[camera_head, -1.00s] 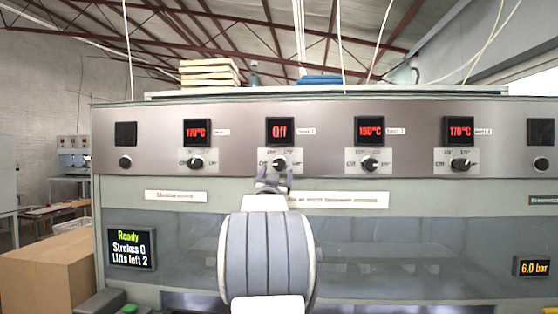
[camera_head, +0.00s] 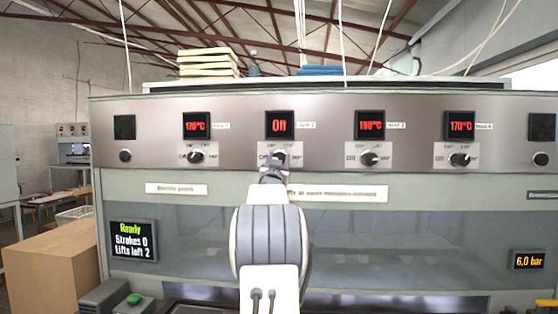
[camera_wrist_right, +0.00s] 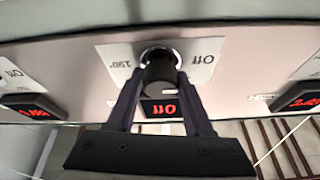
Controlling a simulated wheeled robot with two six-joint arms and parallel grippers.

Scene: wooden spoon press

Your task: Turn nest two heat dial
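The nest two heat dial (camera_head: 279,157) is a dark knob on a pale scale plate under a display (camera_head: 280,125) reading "Off". My right gripper (camera_head: 274,162) is in front of it and hides part of the knob and plate. In the right wrist view the dial (camera_wrist_right: 160,73) sits between the two fingertips of the right gripper (camera_wrist_right: 160,82), one on each side. The fingers are apart, close to the knob's sides; I cannot tell whether they touch it. The "Off" display also shows there (camera_wrist_right: 162,108). My left gripper is not in view.
Neighbouring dials stand left (camera_head: 196,156) and right (camera_head: 370,158), with displays reading 170°C and 190°C. A farther dial (camera_head: 460,159) is at the right. A status display (camera_head: 134,241) reads Ready, Strokes 0, Lifts left 2. A cardboard box (camera_head: 50,270) stands at lower left.

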